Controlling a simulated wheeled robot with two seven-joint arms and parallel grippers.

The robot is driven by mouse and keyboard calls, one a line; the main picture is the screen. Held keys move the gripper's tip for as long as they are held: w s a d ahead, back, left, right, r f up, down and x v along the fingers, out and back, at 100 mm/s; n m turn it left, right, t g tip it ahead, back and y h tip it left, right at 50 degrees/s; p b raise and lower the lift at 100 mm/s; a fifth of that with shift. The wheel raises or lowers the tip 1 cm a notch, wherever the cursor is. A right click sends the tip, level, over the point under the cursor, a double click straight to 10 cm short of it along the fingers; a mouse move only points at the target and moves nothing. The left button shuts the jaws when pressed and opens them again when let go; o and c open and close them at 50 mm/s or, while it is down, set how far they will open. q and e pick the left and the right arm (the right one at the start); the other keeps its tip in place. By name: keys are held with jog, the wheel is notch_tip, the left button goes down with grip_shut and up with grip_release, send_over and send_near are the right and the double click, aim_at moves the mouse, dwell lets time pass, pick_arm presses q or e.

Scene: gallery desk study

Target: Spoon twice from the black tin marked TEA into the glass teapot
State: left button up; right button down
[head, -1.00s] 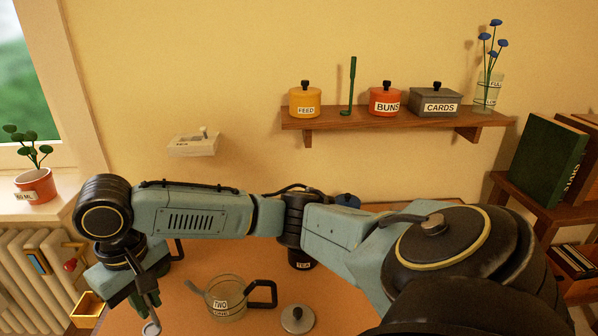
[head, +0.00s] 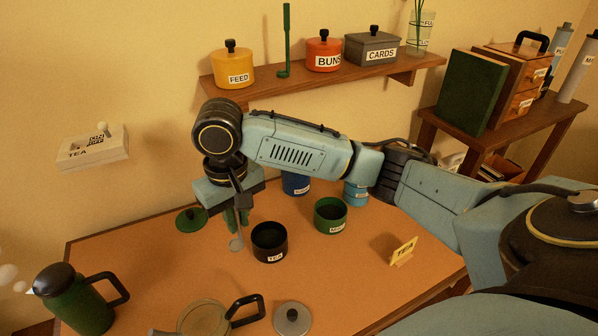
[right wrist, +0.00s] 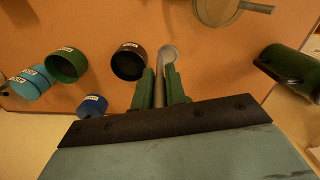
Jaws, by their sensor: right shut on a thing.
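My right gripper (head: 237,222) is shut on a grey spoon (head: 236,243), which hangs bowl down. The right wrist view shows the spoon (right wrist: 168,54) between the green fingers (right wrist: 160,72). The black tin marked TEA (head: 270,242) stands open on the desk, just right of the spoon. In the right wrist view the tin (right wrist: 129,62) is left of the spoon bowl, which is not over its mouth. The glass teapot (head: 204,318) is at the bottom edge of the head view, partly cut off, its top open. It also shows in the right wrist view (right wrist: 215,10). My left gripper is not in view.
An open green tin (head: 331,216) and blue tins (head: 296,184) stand behind and right of the black tin. A green lid (head: 191,219) lies left.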

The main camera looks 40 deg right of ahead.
jog(key=w+d+f+m+p, duration=0.3)
jog(key=w+d+m+p, duration=0.1)
jog(key=d+p, duration=0.6)
jog(key=shift+w+d+f+b, duration=0.1)
jog(key=shift+d+f+b, duration=0.05)
jog(key=shift+f+b, duration=2.25)
jog(key=shift+w+d+f+b, duration=0.15)
jog(key=shift+f+b, duration=1.65)
jog(key=shift+f, duration=1.05)
jog(key=shift+s+r, duration=0.1)
notch_tip(320, 180, up, 8)
jog(key=p, duration=1)
